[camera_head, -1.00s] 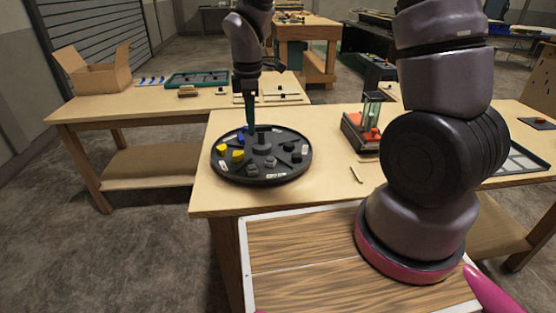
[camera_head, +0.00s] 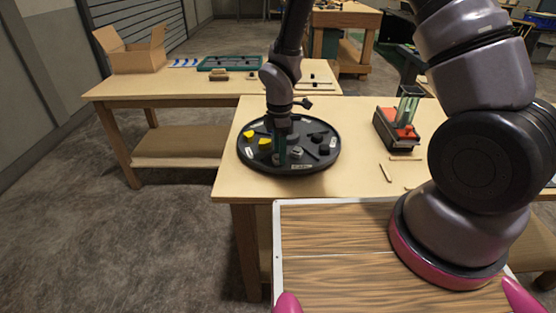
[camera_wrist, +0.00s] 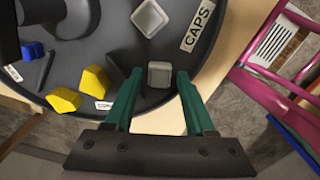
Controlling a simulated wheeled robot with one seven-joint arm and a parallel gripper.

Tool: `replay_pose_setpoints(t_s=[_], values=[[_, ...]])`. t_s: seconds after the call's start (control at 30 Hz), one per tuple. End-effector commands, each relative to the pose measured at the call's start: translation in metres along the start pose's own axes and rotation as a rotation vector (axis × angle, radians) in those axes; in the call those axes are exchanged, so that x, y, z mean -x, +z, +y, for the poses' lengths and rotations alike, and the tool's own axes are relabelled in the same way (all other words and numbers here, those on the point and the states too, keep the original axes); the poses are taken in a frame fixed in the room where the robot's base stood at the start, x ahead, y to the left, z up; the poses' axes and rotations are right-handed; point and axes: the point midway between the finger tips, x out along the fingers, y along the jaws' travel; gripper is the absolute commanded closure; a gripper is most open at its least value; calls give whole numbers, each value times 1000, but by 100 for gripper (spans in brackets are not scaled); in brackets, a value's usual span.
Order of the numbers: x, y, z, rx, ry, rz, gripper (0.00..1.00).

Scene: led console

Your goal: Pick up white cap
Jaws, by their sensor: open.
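A whitish-grey cap (camera_wrist: 160,74) sits on the black round tray (camera_wrist: 75,62), close to its rim. A second whitish cap (camera_wrist: 149,18) lies just beyond it, near the label reading CAPS (camera_wrist: 197,25). My gripper (camera_wrist: 159,71) is open, its green fingertips on either side of the nearer cap, with visible gaps. Whether the fingertips reach down to the cap's height I cannot tell. In the head view, my gripper (camera_head: 281,160) points down over the front of the tray (camera_head: 254,165), and partly hides the caps there.
Yellow pieces (camera_wrist: 65,99) and blue pieces (camera_wrist: 32,50) lie on the tray left of my gripper. A red and green fixture (camera_head: 400,125) stands right of the tray on the wooden table. A cardboard box (camera_head: 133,55) is on the left table.

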Motion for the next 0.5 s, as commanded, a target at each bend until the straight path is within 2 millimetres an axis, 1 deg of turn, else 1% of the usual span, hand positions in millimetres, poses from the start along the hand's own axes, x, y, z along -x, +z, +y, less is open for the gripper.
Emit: replay_pose_setpoints(t_s=[0.03, 0.1, 0.37, 0.4, 0.47, 0.5], values=[[-6, 0, 0, 0, -2, -1, 45], [-11, 0, 0, 0, -1, -1, 45], [-13, 0, 1, -1, 1, 0, 45], [-13, 0, 1, -1, 1, 0, 60], [-13, 0, 1, -1, 1, 0, 83], [-13, 0, 1, -1, 1, 0, 99]])
